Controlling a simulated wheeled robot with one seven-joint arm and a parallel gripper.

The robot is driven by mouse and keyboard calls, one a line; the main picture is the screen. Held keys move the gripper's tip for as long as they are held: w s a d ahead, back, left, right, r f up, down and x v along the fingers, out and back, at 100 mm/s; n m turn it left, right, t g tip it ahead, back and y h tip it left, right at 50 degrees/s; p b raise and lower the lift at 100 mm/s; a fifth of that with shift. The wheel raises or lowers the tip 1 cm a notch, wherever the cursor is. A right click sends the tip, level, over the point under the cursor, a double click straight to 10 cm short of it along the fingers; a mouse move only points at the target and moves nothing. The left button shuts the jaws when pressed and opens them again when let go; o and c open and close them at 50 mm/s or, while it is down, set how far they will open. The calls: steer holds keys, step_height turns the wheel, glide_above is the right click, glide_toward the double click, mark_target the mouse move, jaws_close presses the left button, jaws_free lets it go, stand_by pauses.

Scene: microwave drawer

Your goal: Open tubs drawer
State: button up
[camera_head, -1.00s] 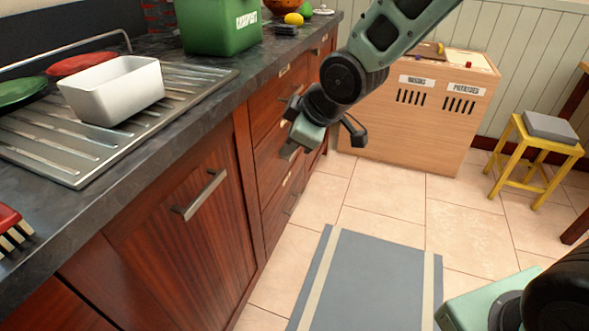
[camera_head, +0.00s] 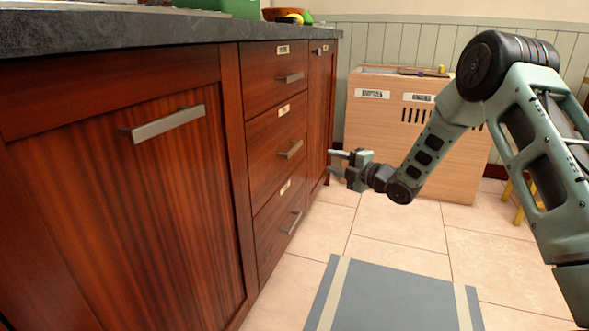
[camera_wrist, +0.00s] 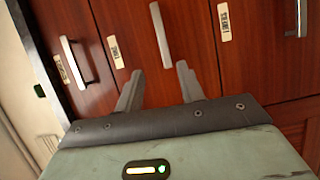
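A stack of three reddish-brown drawers stands in the cabinet: top (camera_head: 262,75), middle (camera_head: 262,140) and bottom (camera_head: 268,225). All three look shut. My gripper (camera_head: 333,161) is open and empty, in front of and apart from the stack, about level with the middle handle (camera_head: 291,149). In the wrist view, turned sideways, its fingers (camera_wrist: 159,72) point towards the middle handle (camera_wrist: 160,35), between the top handle (camera_wrist: 78,62) and bottom handle (camera_wrist: 300,15).
A larger cabinet door (camera_head: 120,200) with a handle is at the left under the dark worktop (camera_head: 120,30). A wooden bin unit (camera_head: 400,130) stands at the back. A grey mat (camera_head: 390,297) lies on the tiled floor, which is otherwise open before the drawers.

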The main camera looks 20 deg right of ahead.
mark_target(296, 150)
steer(key=shift+n+y, duration=0.3)
steer(key=shift+w+d+f+b+x, duration=0.15)
steer(key=shift+b+x, duration=0.95)
steer(key=shift+x, duration=1.75)
steer(key=shift+d+f+b+x, duration=0.15)
steer(key=shift+b+x, duration=0.95)
steer(key=shift+x, duration=1.7)
steer(key=shift+w+d+b+x, duration=0.1)
steer(key=shift+b+x, duration=1)
steer(key=shift+x, duration=1.75)
steer(key=shift+d, duration=0.1)
jaws_close()
